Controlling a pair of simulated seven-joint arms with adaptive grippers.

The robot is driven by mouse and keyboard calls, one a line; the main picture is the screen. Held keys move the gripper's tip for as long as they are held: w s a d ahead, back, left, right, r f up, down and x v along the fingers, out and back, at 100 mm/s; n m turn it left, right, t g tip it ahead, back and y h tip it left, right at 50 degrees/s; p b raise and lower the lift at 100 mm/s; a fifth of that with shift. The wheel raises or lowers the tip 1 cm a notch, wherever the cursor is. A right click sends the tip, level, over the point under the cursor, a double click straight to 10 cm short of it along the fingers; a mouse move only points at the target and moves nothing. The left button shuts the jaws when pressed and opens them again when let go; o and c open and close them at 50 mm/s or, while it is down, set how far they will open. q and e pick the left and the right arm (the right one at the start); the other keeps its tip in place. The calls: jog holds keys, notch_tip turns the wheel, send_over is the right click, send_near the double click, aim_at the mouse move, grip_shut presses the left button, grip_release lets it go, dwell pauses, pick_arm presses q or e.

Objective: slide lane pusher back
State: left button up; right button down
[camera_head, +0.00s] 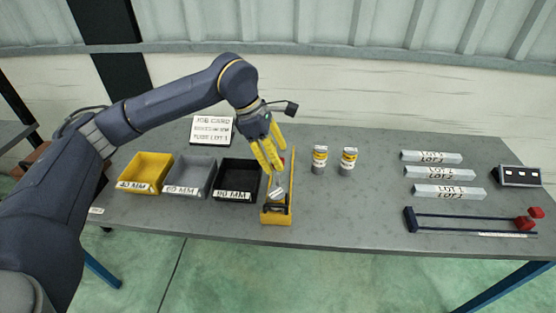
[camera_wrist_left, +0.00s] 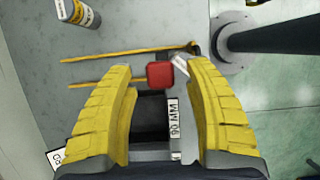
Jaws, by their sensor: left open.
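A narrow yellow lane (camera_head: 277,218) stands on the table near its front edge, right of the black bin. In the left wrist view its thin yellow rails (camera_wrist_left: 110,54) run across the picture. A red block (camera_wrist_left: 160,73), likely the lane pusher, sits at the rails' right end beside a small silver piece (camera_wrist_left: 180,65). My left gripper (camera_head: 273,162) is open above the lane, pointing down. In the left wrist view the red block shows between its yellow fingers; I cannot tell whether they touch it. In the head view the gripper hides the block. My right gripper is not in view.
Yellow (camera_head: 145,172), grey (camera_head: 190,176) and black (camera_head: 236,180) bins stand left of the lane. Two cans (camera_head: 319,160) stand to its right. Several silver bars (camera_head: 448,192) and a dark-railed lane with red parts (camera_head: 524,223) lie at right. The table's middle right is clear.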

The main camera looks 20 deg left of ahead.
pick_arm(q)
jog(key=shift+x, duration=0.8)
grip_shut()
